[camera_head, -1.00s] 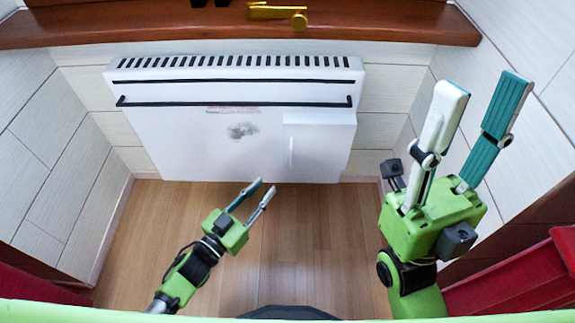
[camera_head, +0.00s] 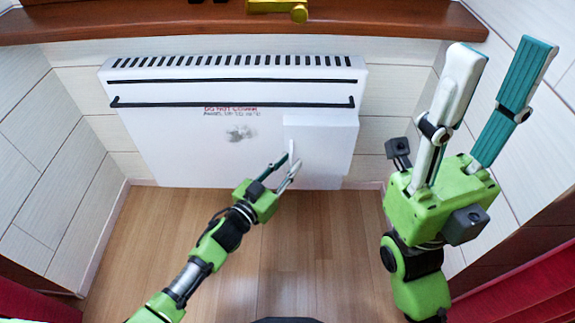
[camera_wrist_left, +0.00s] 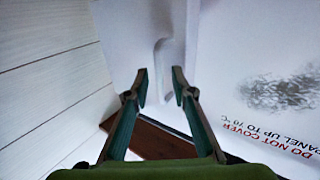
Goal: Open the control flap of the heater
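The white heater (camera_head: 180,140) hangs on the back wall. Its control flap (camera_head: 328,140) is a pale panel at the right of the front and looks shut. A slim upright handle (camera_head: 291,152) stands near the flap's left edge. My left gripper (camera_head: 291,164) is open, its fingertips close to the handle's lower end. In the left wrist view the handle (camera_wrist_left: 163,58) is just beyond the gap between the fingertips (camera_wrist_left: 160,86); I cannot tell whether they touch it. My right gripper (camera_head: 510,58) is open and empty, raised at the right, away from the heater.
A black rail (camera_head: 220,104) runs across the heater's upper front. A wooden sill (camera_head: 130,22) lies above, with a gold-coloured object (camera_head: 280,7) on it. Wood floor (camera_head: 300,245) below is clear. Panelled walls stand close on both sides.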

